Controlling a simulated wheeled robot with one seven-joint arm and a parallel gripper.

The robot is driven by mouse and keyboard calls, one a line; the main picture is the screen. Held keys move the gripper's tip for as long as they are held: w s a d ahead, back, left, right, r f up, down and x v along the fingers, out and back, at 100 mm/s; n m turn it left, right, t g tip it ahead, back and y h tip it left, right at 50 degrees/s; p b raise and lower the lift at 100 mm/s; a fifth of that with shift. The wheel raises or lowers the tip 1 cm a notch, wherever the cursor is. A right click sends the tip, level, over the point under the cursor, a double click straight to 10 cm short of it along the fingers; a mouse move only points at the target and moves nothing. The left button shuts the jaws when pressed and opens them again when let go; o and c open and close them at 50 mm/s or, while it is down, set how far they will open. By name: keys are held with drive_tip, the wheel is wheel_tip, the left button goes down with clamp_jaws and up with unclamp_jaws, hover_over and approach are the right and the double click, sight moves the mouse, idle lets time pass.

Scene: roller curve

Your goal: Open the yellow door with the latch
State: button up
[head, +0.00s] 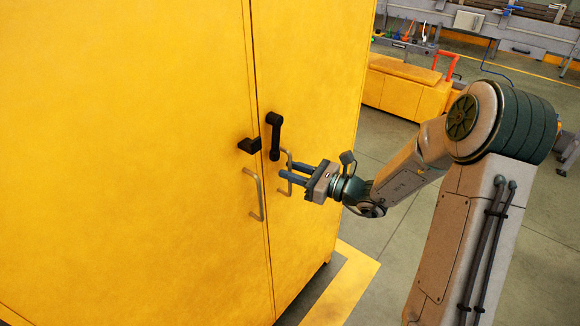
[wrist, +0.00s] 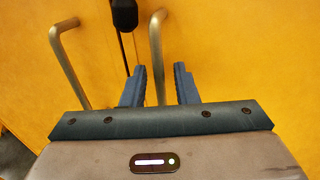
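The yellow cabinet has a left door (head: 130,150) and a right door (head: 315,90), both looking shut. A black latch lever (head: 274,136) stands upright on the right door near the seam. A black catch piece (head: 249,145) sits on the left door. The left door has a metal handle (head: 258,195); the right door has another handle (head: 290,157). My gripper (head: 288,171) is open at the right handle, below the lever. In the wrist view, the right handle (wrist: 155,45) shows between the open fingers (wrist: 161,70), nearer the left one. A black latch part (wrist: 124,16) is at the top.
A yellow bench (head: 400,95) with a red frame (head: 447,64) stands behind my arm. Grey workbenches (head: 420,16) line the back. A yellow floor marking (head: 345,285) lies by the cabinet's base. The grey floor (head: 385,270) right of the cabinet is clear.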

drive_tip(key=shift+w+a, duration=0.2)
drive_tip(key=shift+a, duration=0.35)
clamp_jaws()
